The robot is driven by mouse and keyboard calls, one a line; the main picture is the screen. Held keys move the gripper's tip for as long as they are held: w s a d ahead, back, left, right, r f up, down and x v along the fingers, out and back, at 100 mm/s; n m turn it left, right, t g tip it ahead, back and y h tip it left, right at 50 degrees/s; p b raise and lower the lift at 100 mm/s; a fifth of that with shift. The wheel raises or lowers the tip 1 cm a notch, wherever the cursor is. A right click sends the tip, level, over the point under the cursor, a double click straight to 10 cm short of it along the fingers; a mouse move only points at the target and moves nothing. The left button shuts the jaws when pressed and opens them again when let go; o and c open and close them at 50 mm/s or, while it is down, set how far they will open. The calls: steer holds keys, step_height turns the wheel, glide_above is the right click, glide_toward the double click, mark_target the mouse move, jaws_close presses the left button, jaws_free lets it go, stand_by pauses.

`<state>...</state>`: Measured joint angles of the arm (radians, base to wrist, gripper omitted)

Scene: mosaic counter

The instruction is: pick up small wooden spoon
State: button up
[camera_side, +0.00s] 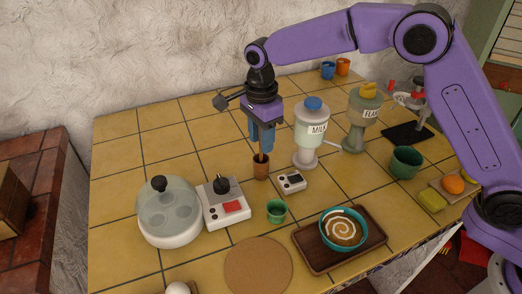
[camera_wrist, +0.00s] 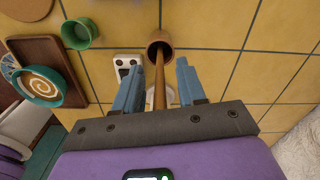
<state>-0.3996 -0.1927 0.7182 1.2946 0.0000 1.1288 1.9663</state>
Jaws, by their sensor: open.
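The small wooden spoon (camera_wrist: 160,82) stands in a small brown cup (camera_wrist: 159,38), its handle reaching up toward the wrist camera. In the side view the brown cup (camera_side: 261,169) stands on the yellow tiles, and a dark bit of the spoon (camera_side: 261,157) shows at its mouth. My gripper (camera_side: 262,150) points down just above the cup. In the wrist view my gripper (camera_wrist: 158,80) is open, with one blue finger on each side of the spoon handle and a gap on both sides. The spoon's lower end is hidden in the cup.
Close to the right is the milk dispenser (camera_side: 311,138), with another dispenser (camera_side: 361,120) beyond. A small grey device (camera_side: 291,181), a green cup (camera_side: 277,211) and a tray (camera_side: 372,252) with a bowl (camera_side: 334,244) lie nearer. A white-and-red device (camera_side: 225,208) is left. Tiles behind-left are clear.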

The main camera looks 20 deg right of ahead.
jaws_close()
